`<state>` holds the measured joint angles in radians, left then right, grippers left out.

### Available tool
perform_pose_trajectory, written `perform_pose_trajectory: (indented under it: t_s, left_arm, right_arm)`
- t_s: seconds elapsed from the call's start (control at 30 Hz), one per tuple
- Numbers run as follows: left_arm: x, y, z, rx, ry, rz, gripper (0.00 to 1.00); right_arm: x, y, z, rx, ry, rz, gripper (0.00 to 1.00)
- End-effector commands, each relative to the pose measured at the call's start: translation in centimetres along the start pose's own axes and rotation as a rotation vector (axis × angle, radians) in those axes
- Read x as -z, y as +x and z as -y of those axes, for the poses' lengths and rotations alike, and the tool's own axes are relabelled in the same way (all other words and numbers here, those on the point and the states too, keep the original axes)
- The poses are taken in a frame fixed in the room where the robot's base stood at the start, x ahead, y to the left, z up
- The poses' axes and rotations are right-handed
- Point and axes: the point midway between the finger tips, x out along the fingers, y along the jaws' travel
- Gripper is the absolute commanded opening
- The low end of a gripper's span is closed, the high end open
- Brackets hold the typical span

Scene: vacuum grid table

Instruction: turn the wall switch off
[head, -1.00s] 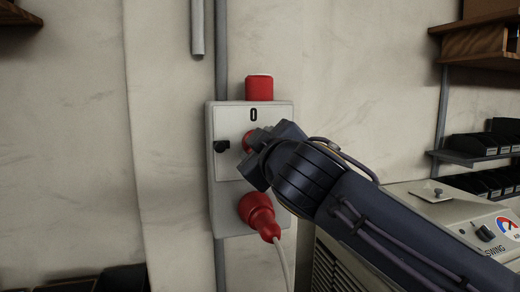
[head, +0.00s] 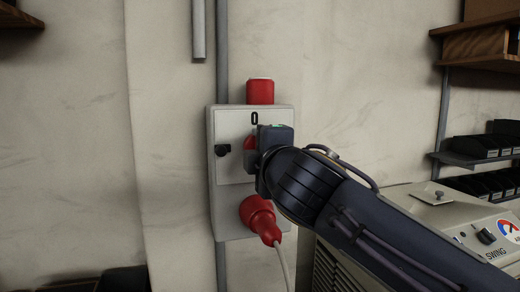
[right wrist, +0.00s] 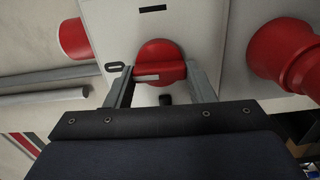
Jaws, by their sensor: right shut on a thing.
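The wall switch is a grey-white box (head: 229,198) on the wall with a round red knob (head: 250,143) on its front. In the right wrist view the red knob (right wrist: 158,50) has a raised handle with a white line, and this line points to the "0" mark (right wrist: 115,67). A black bar mark (right wrist: 152,8) lies a quarter turn away. My right gripper (right wrist: 158,71) is shut on the knob's handle, one finger at each end. In the head view my right gripper (head: 261,150) covers much of the knob. My left gripper is out of view.
A red plug (head: 258,217) with a pale cable sits low on the box, and a red cap (head: 260,91) on top. A beige machine (head: 425,205) and shelves (head: 475,158) stand right.

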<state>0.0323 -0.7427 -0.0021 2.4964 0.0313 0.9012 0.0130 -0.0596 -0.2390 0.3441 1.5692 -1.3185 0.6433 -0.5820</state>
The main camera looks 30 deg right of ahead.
Motion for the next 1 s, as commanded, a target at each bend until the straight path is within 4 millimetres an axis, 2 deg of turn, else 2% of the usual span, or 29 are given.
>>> perform_pose_trajectory:
  t_s: [0.63, 0.67, 0.8, 1.0]
  left_arm:
    - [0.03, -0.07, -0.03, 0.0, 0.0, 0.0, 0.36]
    - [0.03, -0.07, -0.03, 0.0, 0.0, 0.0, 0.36]
    - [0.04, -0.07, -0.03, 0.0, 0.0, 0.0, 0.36]
    - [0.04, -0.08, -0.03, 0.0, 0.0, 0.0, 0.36]
  right_arm:
    - [-0.02, 0.04, 0.17, 0.003, -0.048, 0.001, 0.26]
    - [-0.02, 0.04, 0.17, 0.003, -0.048, 0.001, 0.53]
    - [-0.02, 0.03, 0.13, 0.002, -0.047, 0.001, 0.71]
    - [-0.01, 0.02, 0.08, 0.001, -0.046, 0.0, 0.71]
